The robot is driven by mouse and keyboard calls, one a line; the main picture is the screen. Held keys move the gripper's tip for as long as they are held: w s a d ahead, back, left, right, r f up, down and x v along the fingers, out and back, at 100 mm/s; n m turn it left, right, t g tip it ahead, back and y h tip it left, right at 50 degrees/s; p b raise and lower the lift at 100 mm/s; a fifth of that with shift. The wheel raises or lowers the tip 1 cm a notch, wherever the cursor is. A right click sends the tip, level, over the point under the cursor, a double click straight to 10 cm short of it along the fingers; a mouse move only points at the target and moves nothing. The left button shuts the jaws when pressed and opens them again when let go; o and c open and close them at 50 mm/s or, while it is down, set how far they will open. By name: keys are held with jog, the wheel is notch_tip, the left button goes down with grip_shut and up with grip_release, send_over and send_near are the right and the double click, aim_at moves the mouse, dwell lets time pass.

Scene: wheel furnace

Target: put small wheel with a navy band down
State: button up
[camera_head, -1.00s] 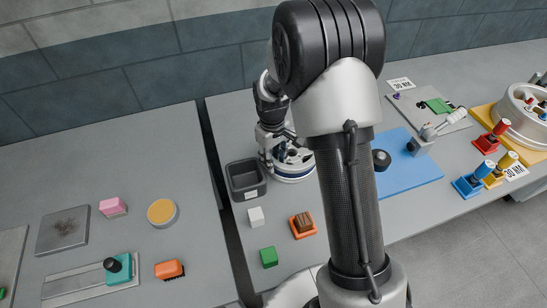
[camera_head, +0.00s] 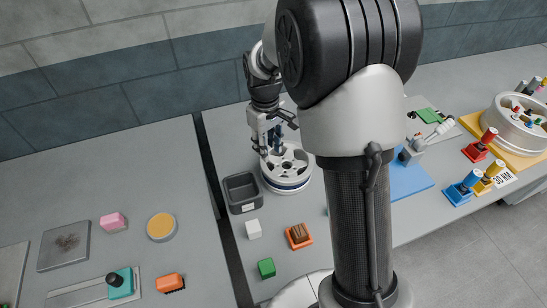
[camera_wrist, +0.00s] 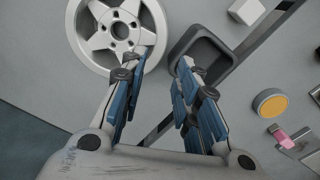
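The small wheel with a navy band (camera_head: 290,184) lies flat on the grey table, its silver spokes facing up and the band showing around its side. It also shows in the wrist view (camera_wrist: 122,32), where its spoked face is seen and the band is not. My gripper (camera_wrist: 163,62) is open, with nothing between its blue-padded fingers. In the wrist view the left fingertip overlaps the wheel's rim. In the head view my gripper (camera_head: 270,152) is at the wheel's left rear edge; I cannot tell whether it touches.
A dark grey bin (camera_head: 243,206) stands just left of the wheel. A white cube (camera_head: 253,229), an orange holder (camera_head: 299,236) and a green cube (camera_head: 266,268) lie in front. A blue mat (camera_head: 410,181) is to the right, partly hidden by my arm.

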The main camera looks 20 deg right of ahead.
jog(key=s+a+r+m+t, duration=0.3)
jog(key=s+r, duration=1.3)
jog(key=s, duration=0.2)
jog(key=s+m+t, duration=0.1)
jog(key=s, duration=0.7)
jog(key=shift+s+a+f, duration=0.15)
jog(key=shift+s+f, duration=0.05)
jog(key=shift+s, duration=0.2)
